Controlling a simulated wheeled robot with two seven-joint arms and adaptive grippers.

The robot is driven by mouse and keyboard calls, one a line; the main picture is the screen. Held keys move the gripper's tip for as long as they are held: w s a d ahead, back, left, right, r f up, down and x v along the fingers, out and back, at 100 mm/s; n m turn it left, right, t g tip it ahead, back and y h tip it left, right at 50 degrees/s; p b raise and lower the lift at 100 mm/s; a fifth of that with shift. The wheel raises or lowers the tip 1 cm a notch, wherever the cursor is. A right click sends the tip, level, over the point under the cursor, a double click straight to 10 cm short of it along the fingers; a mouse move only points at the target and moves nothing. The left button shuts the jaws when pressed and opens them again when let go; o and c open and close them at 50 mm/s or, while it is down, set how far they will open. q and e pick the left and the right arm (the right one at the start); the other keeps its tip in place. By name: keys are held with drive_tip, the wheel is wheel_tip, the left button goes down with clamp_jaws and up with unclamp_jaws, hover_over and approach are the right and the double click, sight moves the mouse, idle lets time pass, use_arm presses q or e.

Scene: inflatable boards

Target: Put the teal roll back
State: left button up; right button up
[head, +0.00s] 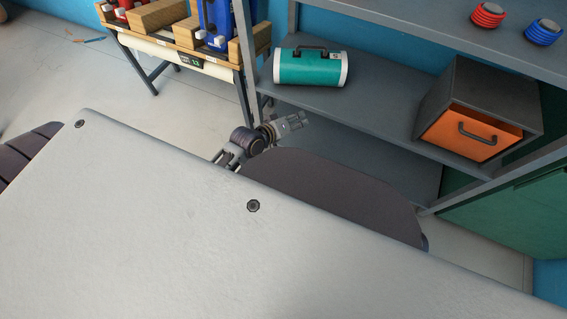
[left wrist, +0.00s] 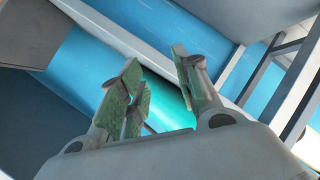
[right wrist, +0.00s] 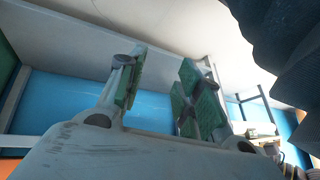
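The teal roll (head: 312,68), with white ends and a dark handle on top, lies on its side on the grey shelf (head: 370,100) of a rack. My left gripper (head: 298,120) is in front of the shelf, below the roll in the head view and apart from it. In the left wrist view my left gripper (left wrist: 165,92) has its fingers spread, with a teal surface, apparently the roll (left wrist: 170,110), showing behind them. In the right wrist view my right gripper (right wrist: 160,88) has its fingers apart with nothing between them. The right gripper is hidden in the head view.
A dark box with an orange drawer (head: 463,133) stands right of the roll on the shelf. Red (head: 488,14) and blue (head: 544,32) coiled items sit on the upper shelf. A workbench (head: 180,58) with wooden blocks stands at left. Shelf room is clear between roll and box.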

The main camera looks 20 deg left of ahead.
use_arm(q)
drive_tip(key=s+d+f+m+g, duration=0.1)
drive_tip(key=s+f+m+g, duration=0.1)
drive_tip(key=s, duration=0.4)
drive_tip(key=s+d+f+m+g, duration=0.1)
drive_tip(key=s+f+m+g, duration=0.1)
drive_tip(key=s, duration=0.4)
drive_tip(key=s+d+f+m+g+y, duration=0.1)
drive_tip(key=s+f+m+g, duration=0.1)
drive_tip(key=s+m, duration=0.3)
drive_tip(key=shift+s+d+f, duration=0.15)
drive_tip(key=shift+s+f, duration=0.25)
drive_tip(key=shift+f, duration=0.5)
use_arm(e)
drive_tip(key=shift+s+f, duration=0.1)
drive_tip(key=shift+s, duration=0.05)
